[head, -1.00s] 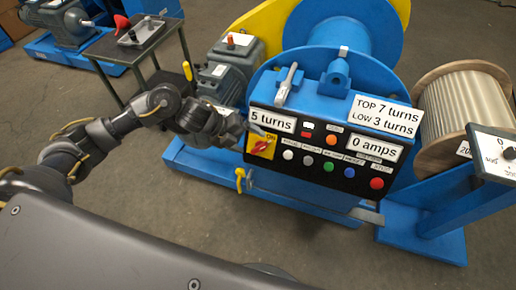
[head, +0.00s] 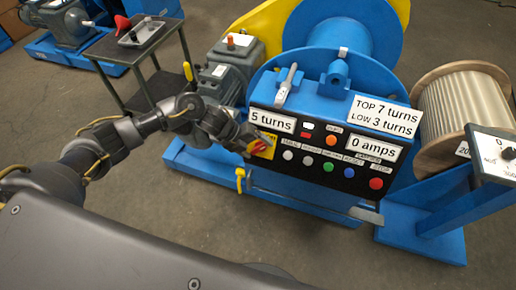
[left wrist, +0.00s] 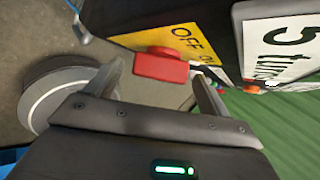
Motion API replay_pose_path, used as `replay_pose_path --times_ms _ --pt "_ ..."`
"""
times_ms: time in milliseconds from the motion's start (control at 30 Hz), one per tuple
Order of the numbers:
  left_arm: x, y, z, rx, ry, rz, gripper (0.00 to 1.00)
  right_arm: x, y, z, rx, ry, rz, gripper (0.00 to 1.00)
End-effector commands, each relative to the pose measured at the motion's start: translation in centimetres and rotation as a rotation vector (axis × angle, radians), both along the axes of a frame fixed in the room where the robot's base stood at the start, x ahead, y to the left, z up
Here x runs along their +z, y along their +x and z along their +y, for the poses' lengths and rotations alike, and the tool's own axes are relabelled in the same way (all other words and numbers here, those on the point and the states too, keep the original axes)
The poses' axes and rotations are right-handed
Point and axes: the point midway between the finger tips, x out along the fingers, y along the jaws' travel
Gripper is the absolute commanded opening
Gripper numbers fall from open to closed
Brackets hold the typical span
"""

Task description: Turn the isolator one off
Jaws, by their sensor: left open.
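The isolator is a yellow plate (head: 267,139) with a red handle (head: 258,147) at the left end of the black control panel. In the left wrist view the red handle (left wrist: 160,66) sticks out from the yellow plate (left wrist: 187,40), beside the word OFF. My left gripper (head: 252,141) is open at the isolator and partly covers it in the head view. In the left wrist view its two fingers (left wrist: 160,82) stand on either side of the red handle. I cannot tell whether they touch it. My right gripper is not in view.
The panel carries several buttons (head: 330,167) and signs reading 5 turns (head: 271,120) and 0 amps (head: 373,147). A grey motor (head: 222,75) stands behind my left arm. A yellow-handled valve (head: 240,178) sits below the isolator. A cart (head: 135,50) stands at back left.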

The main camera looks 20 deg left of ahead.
Motion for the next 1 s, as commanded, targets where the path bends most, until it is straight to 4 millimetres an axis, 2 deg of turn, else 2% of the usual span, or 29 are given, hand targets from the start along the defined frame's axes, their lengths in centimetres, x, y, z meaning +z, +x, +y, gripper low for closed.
replay_pose_path --times_ms 167,467,800,1000 --pt "-1.05 0.22 -0.77 -0.001 0.001 0.001 0.81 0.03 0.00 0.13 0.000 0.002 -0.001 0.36" --pt "-1.19 0.28 -0.89 -0.001 0.001 0.000 0.81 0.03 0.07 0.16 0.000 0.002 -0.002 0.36" --pt "-1.16 0.28 -0.86 -0.001 0.001 0.000 0.36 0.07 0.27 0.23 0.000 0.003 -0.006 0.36" --pt "-1.25 0.27 -0.84 0.006 -0.011 0.001 0.36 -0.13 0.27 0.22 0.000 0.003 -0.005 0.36"
